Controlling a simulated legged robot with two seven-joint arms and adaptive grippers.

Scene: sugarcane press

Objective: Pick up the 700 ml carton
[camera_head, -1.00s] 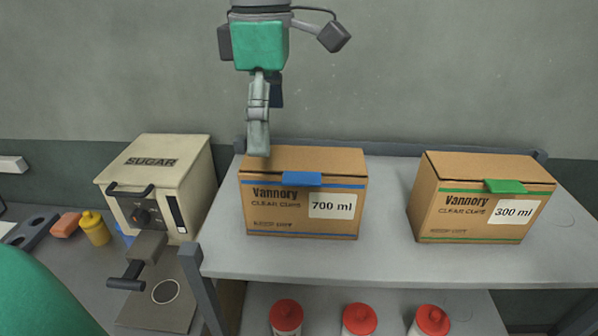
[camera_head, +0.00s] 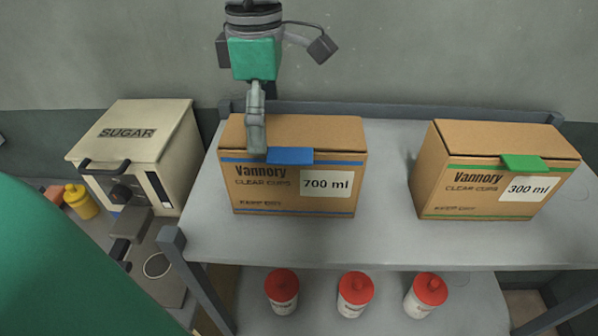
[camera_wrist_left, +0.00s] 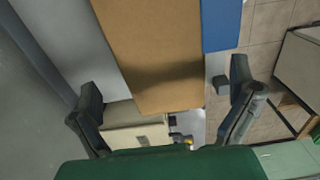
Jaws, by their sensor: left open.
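The 700 ml carton (camera_head: 262,190) is a brown cardboard box with a blue tab and blue stripes, upright on the grey shelf's left part. My left gripper (camera_head: 256,148) hangs above and over its left end, fingers pointing down. In the head view one finger overlaps the top front edge. In the left wrist view, the carton's brown top (camera_wrist_left: 155,45) runs up between the two spread fingers of my left gripper (camera_wrist_left: 165,105), with gaps on both sides. I cannot tell whether a finger touches it. My right gripper is out of view.
The 300 ml carton (camera_head: 470,195) with a green tab stands right on the shelf (camera_head: 390,235), with free room between the cartons. A sugar machine (camera_head: 140,150) stands left. Red-capped bottles (camera_head: 355,295) stand below. A raised rail (camera_head: 400,108) runs behind.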

